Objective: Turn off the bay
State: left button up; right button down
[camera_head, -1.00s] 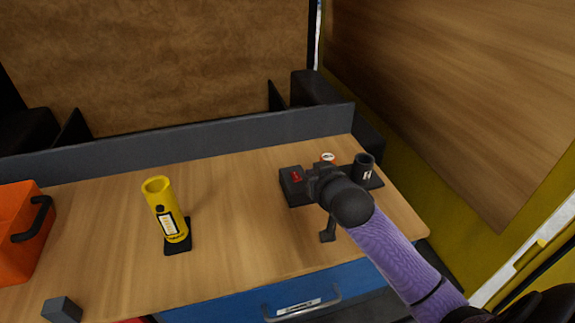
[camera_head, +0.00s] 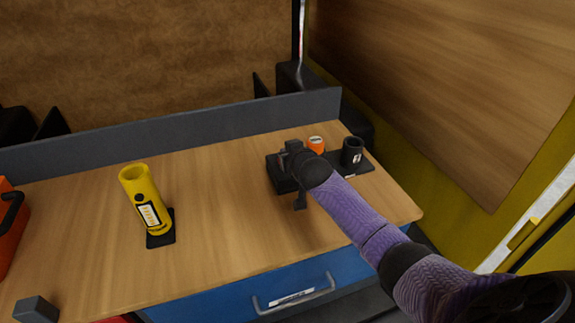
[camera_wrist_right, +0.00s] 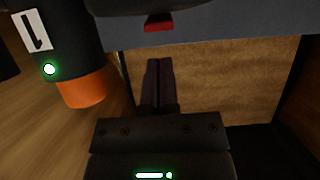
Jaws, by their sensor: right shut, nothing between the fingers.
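A black switch box (camera_head: 279,180) sits on the right part of the wooden bench. My right gripper (camera_head: 290,150) is over it, and its red switch is hidden in the head view. In the right wrist view a red rocker (camera_wrist_right: 158,22) shows on a dark body, just beyond the tips of my right gripper (camera_wrist_right: 157,62). The fingers are shut together and empty; whether they touch the rocker I cannot tell. A black cylinder (camera_wrist_right: 60,35) with a "1" label, a lit green lamp (camera_wrist_right: 49,69) and an orange end (camera_wrist_right: 82,92) is to their left. My left gripper is out of view.
An orange-topped item (camera_head: 316,143) and a black cup (camera_head: 352,151) stand beside the box. A yellow cylinder (camera_head: 141,190) stands on a black pad at left. The bench middle is clear.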

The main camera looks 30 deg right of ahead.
jog(key=shift+s+f, duration=0.2)
jog(key=shift+f, duration=0.6)
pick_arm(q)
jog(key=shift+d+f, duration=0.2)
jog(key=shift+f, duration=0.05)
pick_arm(e)
jog(key=shift+f, duration=0.1)
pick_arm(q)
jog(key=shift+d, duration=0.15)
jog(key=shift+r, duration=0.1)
pick_arm(e)
jog(key=shift+s+a+f, duration=0.1)
jog(key=shift+s+f, duration=0.15)
jog(key=shift+f, duration=0.25)
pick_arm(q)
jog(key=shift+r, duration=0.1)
pick_arm(e)
jog(key=shift+r, duration=0.1)
pick_arm(q)
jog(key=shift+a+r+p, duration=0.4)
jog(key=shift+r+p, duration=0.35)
jog(key=shift+p, duration=0.1)
pick_arm(e)
jog(key=shift+w+r, duration=0.1)
jog(key=shift+r, duration=0.65)
